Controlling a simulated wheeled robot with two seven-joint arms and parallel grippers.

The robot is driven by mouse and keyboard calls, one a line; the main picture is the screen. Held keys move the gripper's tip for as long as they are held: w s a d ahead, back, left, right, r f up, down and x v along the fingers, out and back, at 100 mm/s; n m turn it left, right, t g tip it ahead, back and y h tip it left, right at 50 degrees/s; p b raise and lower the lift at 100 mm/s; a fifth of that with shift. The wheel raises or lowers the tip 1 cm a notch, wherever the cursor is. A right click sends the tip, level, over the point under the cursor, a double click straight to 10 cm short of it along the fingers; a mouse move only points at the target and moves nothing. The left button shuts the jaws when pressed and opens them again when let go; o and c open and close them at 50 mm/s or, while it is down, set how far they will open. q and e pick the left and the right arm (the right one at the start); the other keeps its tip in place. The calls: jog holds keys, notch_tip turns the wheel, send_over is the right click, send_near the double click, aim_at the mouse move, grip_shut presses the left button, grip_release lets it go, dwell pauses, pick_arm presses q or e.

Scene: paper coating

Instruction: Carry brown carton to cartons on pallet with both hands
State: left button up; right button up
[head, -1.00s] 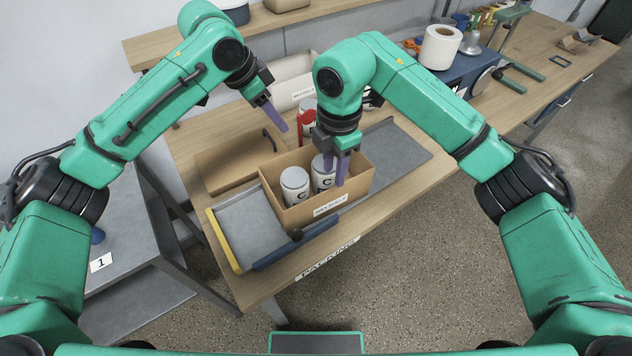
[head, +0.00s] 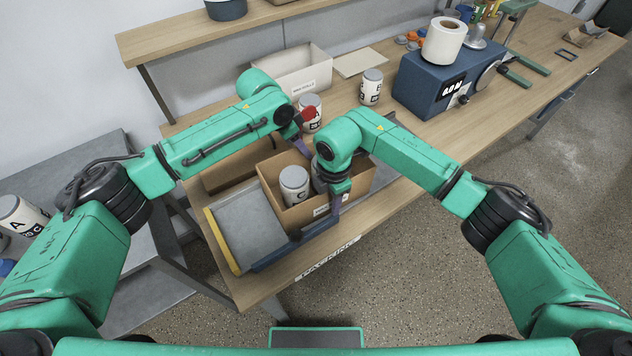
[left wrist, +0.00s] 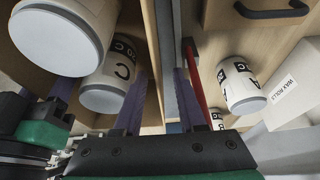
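The brown carton (head: 274,205) sits on the packing table and holds white lettered jars, one of them at its left end (head: 294,185). My left gripper (head: 301,146) is at the carton's far wall. In the left wrist view its purple fingers (left wrist: 162,92) point down on both sides of the carton wall (left wrist: 153,45), with a gap between them. My right gripper (head: 335,203) is low at the near wall, around its right part. Its fingers are partly hidden by the wall and wrist, so its grip is unclear. I see no pallet or cartons on one.
A grey plate with a yellow edge (head: 210,238) lies left of the carton. A grey side table (head: 75,165) is at left.

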pick_arm(q)
jog(key=shift+s+r, duration=0.15)
jog(key=shift+s, duration=0.05)
pick_arm(e)
jog(key=shift+s+r, duration=0.1)
jog(key=shift+s, duration=0.05)
pick_arm(q)
grip_shut()
pick_arm(e)
grip_shut()
dwell(0.8)
pick_arm(q)
jog(key=shift+r, duration=0.1)
pick_arm(e)
jog(key=shift+r, duration=0.15)
